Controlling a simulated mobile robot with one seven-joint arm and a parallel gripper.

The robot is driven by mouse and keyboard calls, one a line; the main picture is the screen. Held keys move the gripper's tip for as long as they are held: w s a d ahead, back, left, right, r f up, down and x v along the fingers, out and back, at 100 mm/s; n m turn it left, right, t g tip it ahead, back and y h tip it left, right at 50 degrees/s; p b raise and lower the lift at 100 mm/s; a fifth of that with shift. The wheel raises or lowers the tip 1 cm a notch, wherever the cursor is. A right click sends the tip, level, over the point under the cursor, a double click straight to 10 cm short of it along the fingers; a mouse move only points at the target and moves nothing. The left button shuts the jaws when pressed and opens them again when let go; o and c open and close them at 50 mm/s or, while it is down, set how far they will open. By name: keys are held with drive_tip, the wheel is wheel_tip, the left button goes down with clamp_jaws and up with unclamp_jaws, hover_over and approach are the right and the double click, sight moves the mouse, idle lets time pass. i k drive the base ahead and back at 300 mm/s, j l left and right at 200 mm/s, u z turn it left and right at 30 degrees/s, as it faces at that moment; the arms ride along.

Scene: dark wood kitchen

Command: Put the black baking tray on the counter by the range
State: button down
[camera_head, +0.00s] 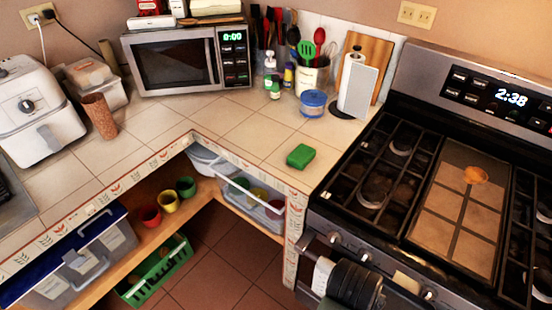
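I cannot make out a black baking tray in this view. The range (330,214) stands at the right, with dark burner grates and a tan, gridded middle panel (463,215) bearing a small orange-brown patch. The tiled counter (245,135) meets the range's left side. A dark, ribbed, rounded shape (352,284) shows at the bottom edge in front of the range; I cannot tell whether it is part of my arm. No gripper fingers are visible.
A green sponge (301,156) lies on the counter beside the range. Behind it are a blue-lidded tub (313,104), a paper-towel holder (356,86) and a utensil crock (312,77). A microwave (175,62) stands at the back. Tiles around the sponge are mostly clear.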

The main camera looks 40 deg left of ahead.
sight(251, 122)
drive_tip(key=i+j+u, duration=0.1)
drive_tip(key=u, duration=0.3)
drive_tip(key=i+j+u, duration=0.15)
drive_tip(key=u, duration=0.25)
drive_tip(key=i+u, duration=0.1)
drive_tip(key=u, duration=0.3)
drive_tip(key=i+j, duration=0.15)
drive_tip(key=i, duration=0.25)
drive_tip(key=i+j, duration=0.2)
drive_tip(key=i, duration=0.2)
drive_tip(key=i+j, duration=0.15)
drive_tip(key=i, duration=0.25)
drive_tip(key=i+l+z, duration=0.45)
drive_tip(key=z, duration=0.15)
